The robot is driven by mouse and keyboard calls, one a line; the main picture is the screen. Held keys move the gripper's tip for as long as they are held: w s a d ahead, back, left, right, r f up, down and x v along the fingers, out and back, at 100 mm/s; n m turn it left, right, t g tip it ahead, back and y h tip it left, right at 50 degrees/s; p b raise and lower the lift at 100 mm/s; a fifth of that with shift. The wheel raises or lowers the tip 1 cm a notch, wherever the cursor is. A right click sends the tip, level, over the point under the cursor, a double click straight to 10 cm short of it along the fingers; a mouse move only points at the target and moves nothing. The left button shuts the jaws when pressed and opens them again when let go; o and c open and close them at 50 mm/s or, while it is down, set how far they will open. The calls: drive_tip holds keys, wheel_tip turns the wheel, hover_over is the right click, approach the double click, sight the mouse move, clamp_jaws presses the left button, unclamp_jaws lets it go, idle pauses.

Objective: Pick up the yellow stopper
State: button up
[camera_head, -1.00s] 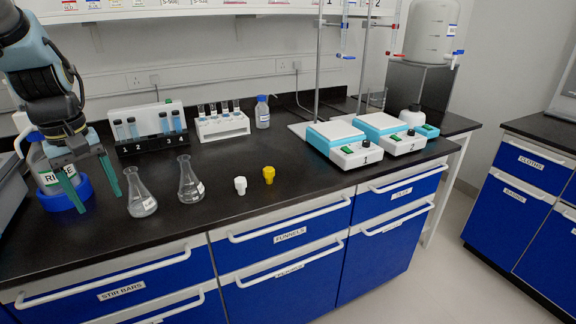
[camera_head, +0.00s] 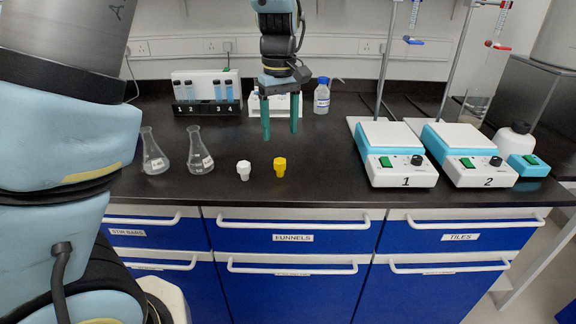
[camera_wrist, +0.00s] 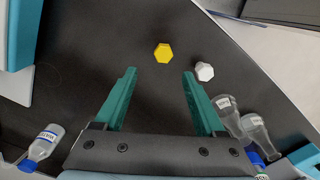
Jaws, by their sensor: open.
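The yellow stopper (camera_head: 280,167) stands on the black bench near its front edge, just right of a white stopper (camera_head: 243,170). My gripper (camera_head: 280,136) is open and empty, fingers pointing down, above and behind the yellow stopper in the head view. In the wrist view the yellow stopper (camera_wrist: 164,53) shows as a hexagonal top ahead of my gripper (camera_wrist: 158,72), in line with the gap between the fingers and apart from both. The white stopper (camera_wrist: 204,71) lies just beyond the right fingertip there.
Two flasks (camera_head: 200,152) stand left of the stoppers. Hotplates 1 (camera_head: 393,155) and 2 (camera_head: 468,155) with stands are on the right. A vial rack (camera_head: 207,107), another rack (camera_head: 257,104) and a bottle (camera_head: 321,97) stand behind. The bench between yellow stopper and hotplate 1 is clear.

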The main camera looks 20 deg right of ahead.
hover_over(280, 160)
wheel_tip(280, 160, down, 4)
drive_tip(key=shift+w+d+f, duration=0.1)
drive_tip(key=shift+w+d, duration=0.05)
drive_tip(key=shift+s+a+f+p, duration=0.15)
drive_tip(key=shift+f+p, duration=0.25)
drive_tip(key=shift+f, duration=0.95)
drive_tip(key=shift+s+a+f+p, duration=0.1)
drive_tip(key=shift+f+p, duration=0.3)
drive_tip(key=shift+f, duration=0.9)
clamp_jaws()
